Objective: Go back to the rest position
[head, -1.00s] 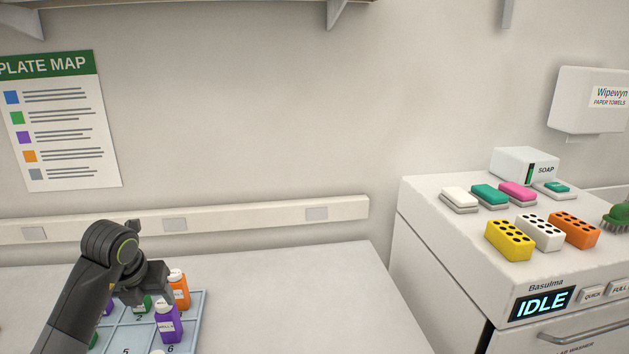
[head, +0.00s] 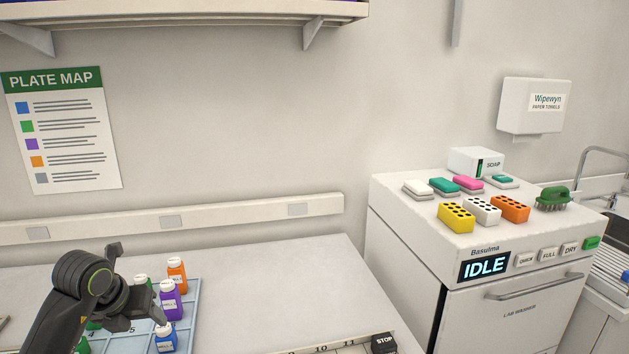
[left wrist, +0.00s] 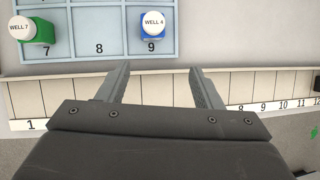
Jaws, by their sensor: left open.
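My left gripper (head: 135,288) is over the bench at the lower left of the head view, beside the bottles on the tray. In the left wrist view its two fingers (left wrist: 158,85) are apart with nothing between them. The blue tray (head: 118,342) has numbered cells. It holds an orange bottle (head: 177,277), a purple bottle (head: 170,302), a blue bottle (head: 165,338) and green bottles, partly hidden by my arm. In the left wrist view a blue bottle (left wrist: 152,25) stands in cell 9 and a green one (left wrist: 38,29) by cell 7. My right gripper is not in view.
A numbered strip (left wrist: 72,97) runs along the tray's near side, with a STOP block (head: 384,343) at its right end. The lab washer (head: 520,320), reading IDLE, stands to the right with soaps and colored blocks on top. The bench right of the tray is clear.

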